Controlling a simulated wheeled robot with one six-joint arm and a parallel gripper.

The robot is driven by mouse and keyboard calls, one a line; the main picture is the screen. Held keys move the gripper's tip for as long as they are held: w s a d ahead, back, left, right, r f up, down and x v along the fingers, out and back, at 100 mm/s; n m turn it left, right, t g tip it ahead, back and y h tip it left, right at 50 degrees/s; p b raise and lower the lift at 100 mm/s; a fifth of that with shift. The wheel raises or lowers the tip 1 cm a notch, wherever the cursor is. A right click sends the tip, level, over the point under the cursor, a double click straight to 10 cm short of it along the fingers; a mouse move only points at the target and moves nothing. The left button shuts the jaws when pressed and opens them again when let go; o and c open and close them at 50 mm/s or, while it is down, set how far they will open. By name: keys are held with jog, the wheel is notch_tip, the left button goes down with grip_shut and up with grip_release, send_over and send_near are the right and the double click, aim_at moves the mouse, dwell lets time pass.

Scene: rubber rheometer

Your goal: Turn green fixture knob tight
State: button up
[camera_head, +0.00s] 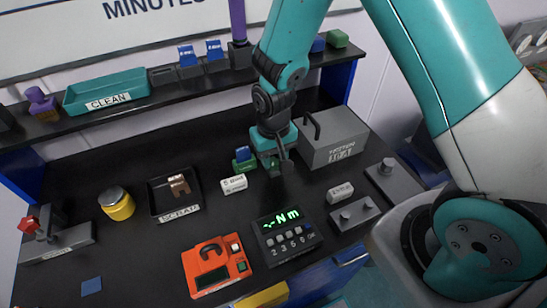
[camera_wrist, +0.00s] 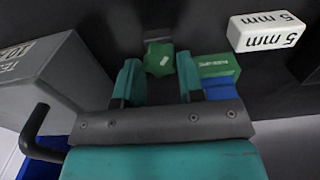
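The green fixture knob (camera_wrist: 159,60) shows in the wrist view as a lobed shape with a small white mark, in front of a dark grey fixture body (camera_wrist: 158,43). My gripper (camera_wrist: 158,70) is open, with one teal finger on each side of the knob. Gaps show between the knob and both fingers, and nothing is held.
A green block with a blue part (camera_head: 243,160) stands just left of my gripper; it also shows in the wrist view (camera_wrist: 212,65). The white 5 mm block (camera_head: 233,184) lies nearby. The grey tester box (camera_head: 335,138), with a black handle, is close on the right. A torque display (camera_head: 287,235) sits in front.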

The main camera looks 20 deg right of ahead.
aim_at(274, 161)
jog(key=m, duration=0.4)
jog(key=shift+m, duration=0.3)
jog(key=shift+m, duration=0.5)
jog(key=o, duration=0.9)
jog(key=shift+r, duration=0.1)
notch_tip(274, 161, up, 7)
jog(key=p, duration=0.5)
jog(key=shift+p, duration=0.35)
